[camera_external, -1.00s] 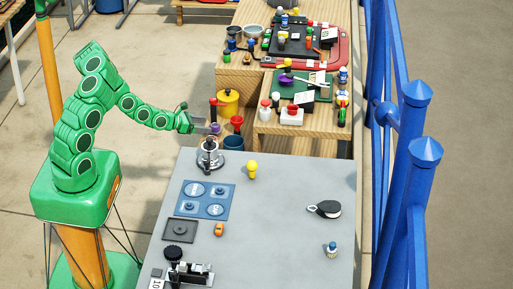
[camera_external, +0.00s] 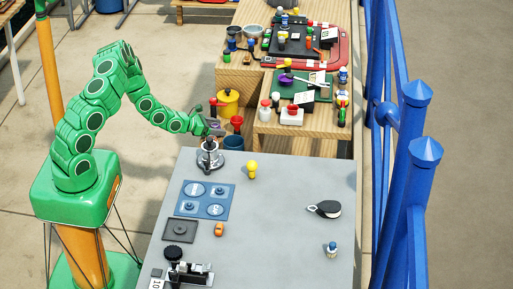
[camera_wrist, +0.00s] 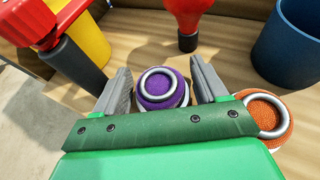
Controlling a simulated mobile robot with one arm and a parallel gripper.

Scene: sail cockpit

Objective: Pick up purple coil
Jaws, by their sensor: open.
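The purple coil (camera_wrist: 162,97) with a metal ring on top sits on the wooden surface in the wrist view. My gripper (camera_wrist: 162,80) is open, with one grey finger on each side of the coil. I cannot tell whether either finger touches it. In the external view my gripper (camera_external: 215,127) is over the wooden bench just beyond the grey table, and it mostly hides the coil there.
An orange coil (camera_wrist: 262,115) lies close to the right finger. A red funnel-shaped object (camera_wrist: 187,15), a blue container (camera_wrist: 288,45) and a yellow pot (camera_wrist: 85,40) stand around.

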